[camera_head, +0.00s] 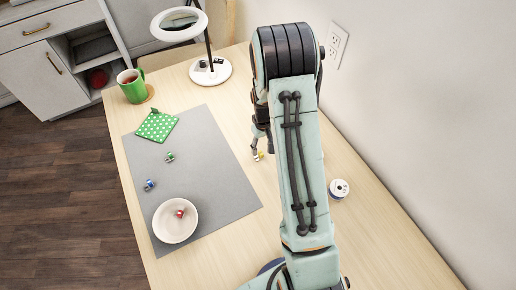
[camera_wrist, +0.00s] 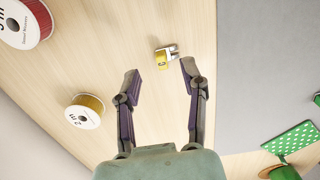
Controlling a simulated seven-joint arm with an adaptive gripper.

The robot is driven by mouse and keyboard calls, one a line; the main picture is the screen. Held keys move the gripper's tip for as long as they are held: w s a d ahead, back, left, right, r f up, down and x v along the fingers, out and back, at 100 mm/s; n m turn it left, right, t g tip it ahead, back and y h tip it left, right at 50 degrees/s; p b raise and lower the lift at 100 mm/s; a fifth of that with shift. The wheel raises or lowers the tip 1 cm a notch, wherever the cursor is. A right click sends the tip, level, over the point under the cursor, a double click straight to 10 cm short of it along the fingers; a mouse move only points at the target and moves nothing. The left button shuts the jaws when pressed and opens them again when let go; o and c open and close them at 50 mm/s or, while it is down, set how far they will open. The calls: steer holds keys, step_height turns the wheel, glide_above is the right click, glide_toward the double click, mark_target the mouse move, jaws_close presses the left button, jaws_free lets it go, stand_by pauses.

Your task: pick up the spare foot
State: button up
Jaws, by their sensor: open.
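A small metal piece with a yellow part, likely a presser foot, lies on the bare wood; it shows in the wrist view (camera_wrist: 165,54) and beside the arm in the head view (camera_head: 257,155). My gripper (camera_wrist: 160,77) is open and empty, its fingers spread, with the yellow piece just beyond the fingertips and between their lines. In the head view my gripper is mostly hidden behind the arm. Similar small pieces, one green (camera_head: 170,157) and one blue (camera_head: 149,185), lie on the grey mat. A red one (camera_head: 180,213) lies in the white bowl (camera_head: 164,229). Which one is the spare foot is not marked.
Two thread spools, one red (camera_wrist: 22,22) and one yellow (camera_wrist: 86,111), stand left of my gripper in the wrist view. The grey mat (camera_head: 210,165), green spotted cloth (camera_head: 157,125), green mug (camera_head: 132,86) and ring lamp (camera_head: 211,70) are on the table. A wall bounds the right.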

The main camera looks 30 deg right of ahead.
mark_target(262, 155)
step_height(262, 155, down, 4)
steer(key=shift+f, duration=0.1)
steer(key=shift+c, duration=0.3)
jaws_close()
